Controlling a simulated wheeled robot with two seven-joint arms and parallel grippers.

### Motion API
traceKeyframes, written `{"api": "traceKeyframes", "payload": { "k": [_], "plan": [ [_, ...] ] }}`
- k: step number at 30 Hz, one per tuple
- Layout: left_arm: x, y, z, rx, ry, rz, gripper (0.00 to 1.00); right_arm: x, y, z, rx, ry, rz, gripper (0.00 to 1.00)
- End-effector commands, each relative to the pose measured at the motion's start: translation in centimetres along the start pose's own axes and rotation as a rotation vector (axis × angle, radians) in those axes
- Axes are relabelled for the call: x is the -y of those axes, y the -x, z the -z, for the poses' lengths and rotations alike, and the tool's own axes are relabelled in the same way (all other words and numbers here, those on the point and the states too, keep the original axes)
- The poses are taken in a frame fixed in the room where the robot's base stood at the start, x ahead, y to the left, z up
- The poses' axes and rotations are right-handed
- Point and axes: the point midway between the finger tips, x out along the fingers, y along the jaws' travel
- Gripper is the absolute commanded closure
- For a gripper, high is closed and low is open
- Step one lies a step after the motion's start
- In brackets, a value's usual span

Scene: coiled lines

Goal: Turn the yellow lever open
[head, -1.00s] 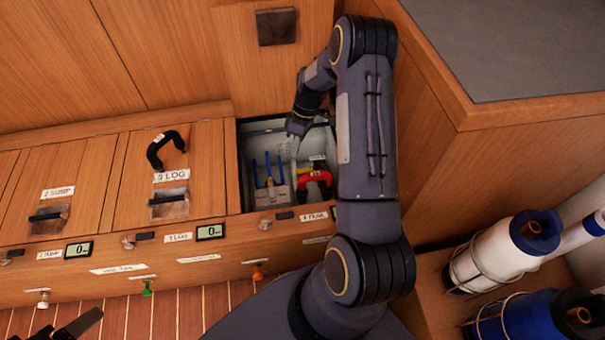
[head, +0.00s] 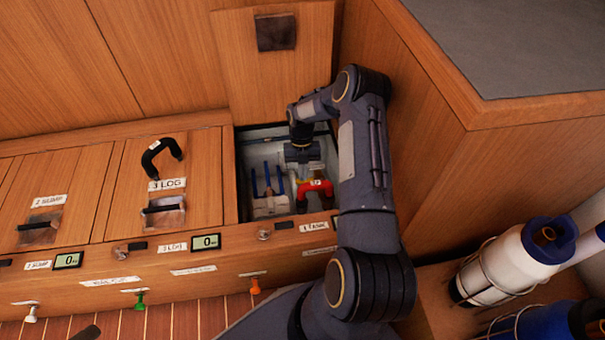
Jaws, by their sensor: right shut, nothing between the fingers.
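The open compartment (head: 243,185) at the centre holds blue-handled fittings (head: 268,182), a red handle (head: 327,187) and a small yellow piece (head: 299,181) beside it. This yellow piece may be the lever; it is mostly hidden, and its angle cannot be told. My right gripper (head: 302,160) points down inside the compartment, shut and empty, just above the yellow piece and the red handle. I cannot tell whether it touches either. A dark tip (head: 85,333) at the bottom left edge may be my left gripper.
The raised hatch lid (head: 275,75) stands behind the compartment. Closed hatches lie left, one labelled 3 LOG (head: 167,184) with a black hose loop (head: 161,157) on it. A wooden cabinet (head: 420,130) walls the right side.

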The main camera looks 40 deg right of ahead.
Motion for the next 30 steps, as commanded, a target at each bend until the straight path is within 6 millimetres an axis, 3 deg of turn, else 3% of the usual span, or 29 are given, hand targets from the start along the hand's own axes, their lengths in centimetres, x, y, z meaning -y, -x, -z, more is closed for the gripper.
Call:
{"api": "traceKeyframes", "payload": {
  "k": [3,11,18,30],
  "plan": [
    [0.5,-1.0,-0.5,0.000,0.000,0.000,0.32,0.0,-3.0,0.0,-0.006,-0.001,0.000,1.00],
    [1.2,-2.6,-1.3,0.000,0.000,0.000,0.32,0.0,-8.5,0.0,-0.004,-0.003,0.000,1.00],
    [1.7,-3.8,-1.9,0.000,0.000,0.000,0.32,0.0,-7.1,-3.2,0.001,-0.004,-0.001,1.00],
    [1.8,-3.8,-1.9,0.000,0.000,0.000,0.32,0.0,-6.5,-3.7,-0.001,-0.004,-0.001,1.00]
  ]
}}
